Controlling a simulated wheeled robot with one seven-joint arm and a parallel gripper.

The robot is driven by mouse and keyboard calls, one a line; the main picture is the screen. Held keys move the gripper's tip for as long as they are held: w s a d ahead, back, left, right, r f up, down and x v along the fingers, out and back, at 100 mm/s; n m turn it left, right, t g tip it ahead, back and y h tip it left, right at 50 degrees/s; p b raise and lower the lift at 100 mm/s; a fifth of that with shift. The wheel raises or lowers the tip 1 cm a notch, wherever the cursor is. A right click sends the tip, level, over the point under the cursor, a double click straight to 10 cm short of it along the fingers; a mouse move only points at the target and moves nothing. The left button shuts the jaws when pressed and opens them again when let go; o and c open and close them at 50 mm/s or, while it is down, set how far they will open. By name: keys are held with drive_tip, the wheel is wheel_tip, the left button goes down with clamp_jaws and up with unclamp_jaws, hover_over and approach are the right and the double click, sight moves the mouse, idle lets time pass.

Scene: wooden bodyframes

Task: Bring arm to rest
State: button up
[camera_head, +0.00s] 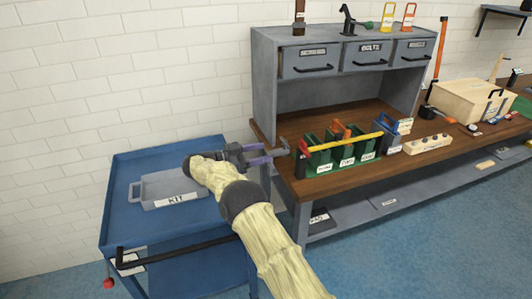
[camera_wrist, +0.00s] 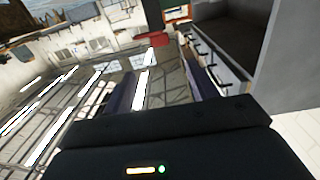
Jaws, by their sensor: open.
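My arm reaches up from the bottom of the head view, over the right part of the blue cart (camera_head: 122,205). My gripper (camera_head: 285,153) points right, toward the left end of the workbench. Its fingers are apart, and they also show in the wrist view (camera_wrist: 157,88). I see nothing held between them. A grey tray labelled KIT (camera_head: 160,190) sits on the cart, partly hidden by my arm.
A grey drawer cabinet (camera_head: 270,60) stands behind. A wooden box (camera_head: 465,100) sits farther right. Blue floor (camera_head: 440,240) is open at the front right.

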drive_tip(key=w+d+r+n+t+y, duration=0.3)
drive_tip(key=w+r+n+t+y, duration=0.45)
drive_tip(key=r+t, duration=0.35)
drive_tip(key=s+d+f+n+g+y, duration=0.25)
drive_tip(key=s+d+f+g, duration=0.2)
drive_tip(key=s, duration=1.05)
drive_tip(key=s+d+f+n+g+y, duration=0.2)
drive_tip(key=s+d+f+g+y, duration=0.25)
drive_tip(key=s, duration=0.95)
drive_tip(key=s+d+f+n+g+y, duration=0.3)
drive_tip(key=s+f+g, duration=0.2)
drive_tip(key=s, duration=1)
wheel_tip(320, 180, up, 12)
drive_tip(key=p, duration=1.2)
drive_tip(key=shift+w, duration=0.45)
